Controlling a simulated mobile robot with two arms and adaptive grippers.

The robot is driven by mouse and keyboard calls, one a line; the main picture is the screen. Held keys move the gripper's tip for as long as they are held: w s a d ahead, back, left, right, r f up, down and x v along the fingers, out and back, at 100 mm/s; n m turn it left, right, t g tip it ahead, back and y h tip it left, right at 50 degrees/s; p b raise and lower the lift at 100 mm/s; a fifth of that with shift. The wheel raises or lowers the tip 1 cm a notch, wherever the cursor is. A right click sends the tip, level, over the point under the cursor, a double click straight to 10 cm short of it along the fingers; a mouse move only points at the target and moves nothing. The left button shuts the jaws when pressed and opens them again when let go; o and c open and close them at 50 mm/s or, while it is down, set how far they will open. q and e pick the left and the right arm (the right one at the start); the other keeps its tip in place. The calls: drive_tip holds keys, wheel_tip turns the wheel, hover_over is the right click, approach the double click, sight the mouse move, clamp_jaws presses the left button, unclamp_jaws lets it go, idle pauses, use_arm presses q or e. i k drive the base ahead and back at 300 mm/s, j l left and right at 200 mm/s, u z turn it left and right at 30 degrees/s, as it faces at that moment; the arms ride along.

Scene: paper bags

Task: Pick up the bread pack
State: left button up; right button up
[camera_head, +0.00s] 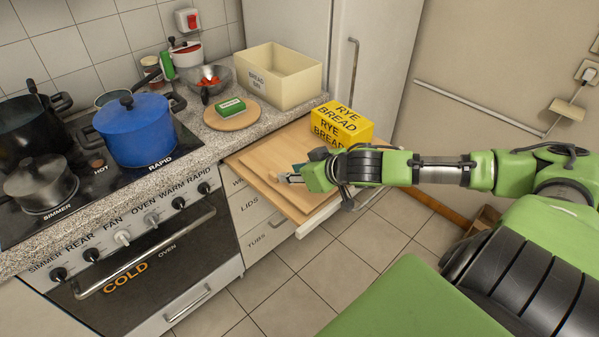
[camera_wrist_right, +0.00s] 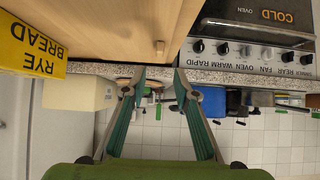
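The bread pack (camera_head: 341,123) is a yellow box lettered RYE BREAD. It sits on the far right part of a wooden pull-out board (camera_head: 287,143). In the right wrist view the pack (camera_wrist_right: 30,50) shows upside down at the left edge. My right gripper (camera_head: 288,178) is over the near part of the board, apart from the pack and on its near side. In the right wrist view its two fingers (camera_wrist_right: 159,77) are spread with nothing between them. My left gripper is not in view.
A cream bread bin (camera_head: 298,85) stands on the counter behind the board. A green pack (camera_head: 231,107) lies on a round wooden board (camera_head: 245,119). A blue pot (camera_head: 135,128) and other pans stand on the stove at left. Tiled floor is clear below the board.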

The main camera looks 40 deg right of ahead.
sight(339, 125)
drive_tip(key=z, duration=1.55)
